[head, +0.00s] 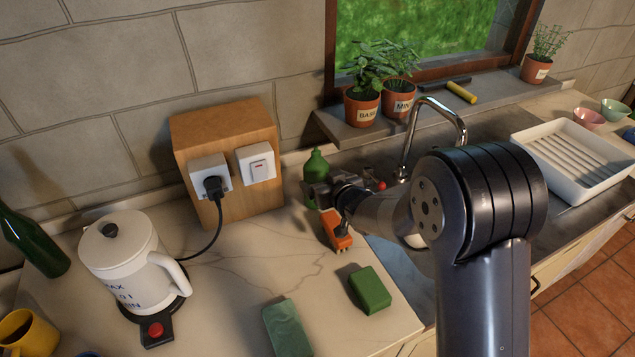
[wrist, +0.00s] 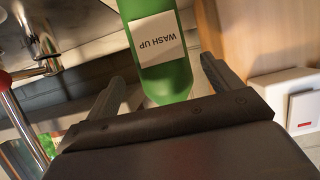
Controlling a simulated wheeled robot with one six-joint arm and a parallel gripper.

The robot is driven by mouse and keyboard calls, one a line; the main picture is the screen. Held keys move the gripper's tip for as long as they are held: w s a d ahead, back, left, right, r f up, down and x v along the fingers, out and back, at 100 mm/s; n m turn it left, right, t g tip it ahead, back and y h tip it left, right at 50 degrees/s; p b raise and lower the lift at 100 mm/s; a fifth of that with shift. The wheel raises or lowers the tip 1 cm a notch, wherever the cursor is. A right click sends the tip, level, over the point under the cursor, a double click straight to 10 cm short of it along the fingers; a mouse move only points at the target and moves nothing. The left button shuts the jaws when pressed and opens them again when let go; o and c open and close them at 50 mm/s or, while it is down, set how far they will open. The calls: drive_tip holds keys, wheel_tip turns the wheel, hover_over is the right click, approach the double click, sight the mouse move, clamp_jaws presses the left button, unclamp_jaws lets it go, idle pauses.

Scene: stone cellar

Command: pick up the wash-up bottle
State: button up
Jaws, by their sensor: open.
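The wash-up bottle (head: 316,170) is green and stands upright at the back of the counter, beside the sink. Its lower part is partly hidden by my gripper in the head view. In the wrist view the green bottle (wrist: 170,78) with a white "WASH UP" label shows between and just beyond my fingers. My gripper (wrist: 165,85) is open, with one finger on each side of the bottle and nothing held. In the head view my gripper (head: 322,190) is in front of the bottle. I cannot tell if the fingers touch it.
An orange brush-like object (head: 336,230), a green block (head: 370,290) and a pale green block (head: 288,330) lie on the counter. A wooden box with sockets (head: 228,135) stands left of the bottle. The tap (head: 437,105) rises to the right. A white kettle (head: 130,260) stands left.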

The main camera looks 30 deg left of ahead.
sight(322, 178)
drive_tip(key=shift+p+x, duration=0.9)
drive_tip(key=shift+x, duration=1.4)
drive_tip(key=shift+r, duration=0.1)
drive_tip(key=shift+c, duration=0.5)
drive_tip(key=c, duration=1.2)
